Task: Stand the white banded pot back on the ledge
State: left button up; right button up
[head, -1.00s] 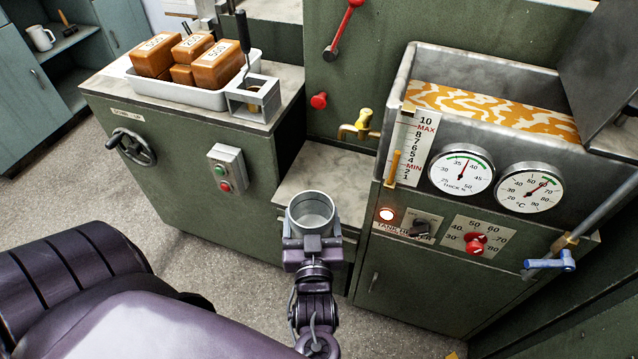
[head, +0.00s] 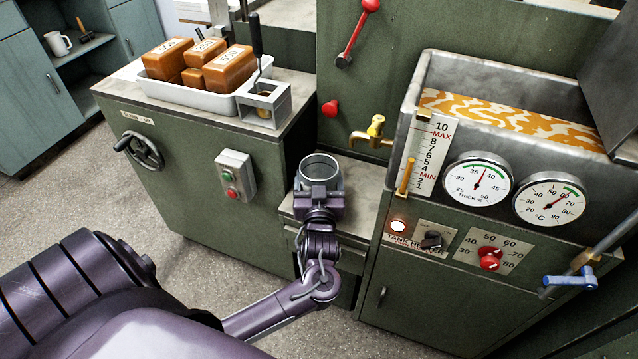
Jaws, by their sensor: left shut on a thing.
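The pot (head: 320,164) is a pale grey-white, open-topped round vessel, seen from above and upright. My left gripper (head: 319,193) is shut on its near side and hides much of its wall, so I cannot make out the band. The ledge (head: 364,203) is the low, pale stone-like top between the two green cabinets, below the brass tap. The pot is over the left part of the ledge in the picture. I cannot tell whether its base touches the ledge. My right gripper is not in view.
A brass tap (head: 372,133) sticks out behind the ledge. The tank cabinet with two dials (head: 477,180) stands close on the right. The left cabinet holds a white tray (head: 190,96) of amber blocks and a metal holder (head: 264,105). Bare ledge lies right of the pot.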

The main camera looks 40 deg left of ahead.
pick_arm(q)
jog(key=shift+f, duration=0.35)
jog(key=shift+f, duration=0.2)
jog(key=o, duration=1.3)
jog(key=shift+r, duration=0.1)
